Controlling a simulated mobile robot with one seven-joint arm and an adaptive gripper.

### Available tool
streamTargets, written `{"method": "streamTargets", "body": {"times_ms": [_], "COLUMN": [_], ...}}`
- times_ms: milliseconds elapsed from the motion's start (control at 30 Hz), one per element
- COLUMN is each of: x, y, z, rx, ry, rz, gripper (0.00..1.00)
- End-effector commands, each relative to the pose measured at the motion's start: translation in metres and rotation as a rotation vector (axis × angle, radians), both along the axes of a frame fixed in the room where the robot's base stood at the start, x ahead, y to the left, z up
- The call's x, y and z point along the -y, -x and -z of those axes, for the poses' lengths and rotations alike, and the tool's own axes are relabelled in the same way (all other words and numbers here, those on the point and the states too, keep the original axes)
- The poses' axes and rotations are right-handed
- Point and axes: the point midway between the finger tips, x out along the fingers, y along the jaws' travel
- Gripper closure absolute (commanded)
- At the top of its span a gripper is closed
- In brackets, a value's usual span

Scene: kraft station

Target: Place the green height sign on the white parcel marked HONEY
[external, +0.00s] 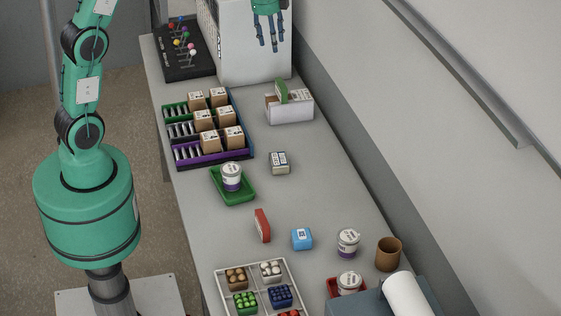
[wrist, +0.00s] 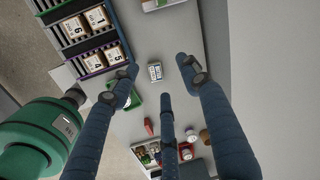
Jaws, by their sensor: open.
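The green sign (external: 281,91) stands upright at a white open box (external: 291,110) near the back of the bench; I cannot tell how it is seated. A small white parcel (external: 279,163) with a dark-printed label lies in the middle of the bench; its lettering is too small to read. The parcel also shows near the centre of the wrist view (wrist: 155,71). My gripper (external: 270,45) has dark blue fingers, spread open and empty, pointing down high above the bench. In the wrist view, the fingers (wrist: 160,80) spread around the parcel's picture, without touching it.
A rack of small boxes (external: 245,152) stands left of the parcel, and a jar (external: 232,177) in a green tray (external: 236,197). A red sign (external: 262,226), blue parcel (external: 301,238), more jars (external: 348,243) and a brown cup (external: 388,254) stand nearer. Bare bench surrounds the white parcel.

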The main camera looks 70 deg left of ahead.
Motion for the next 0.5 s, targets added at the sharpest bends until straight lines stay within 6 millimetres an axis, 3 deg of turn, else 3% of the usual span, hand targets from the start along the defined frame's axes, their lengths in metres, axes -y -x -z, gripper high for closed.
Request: {"method": "streamTargets", "body": {"times_ms": [200, 500], "x": [0.052, 0.113], "y": [0.043, 0.111], "z": [-0.048, -0.093], "rx": [0.061, 0.14], "ry": [0.016, 0.06], "rz": [-0.15, -0.361], "gripper": [0.54, 0.54]}}
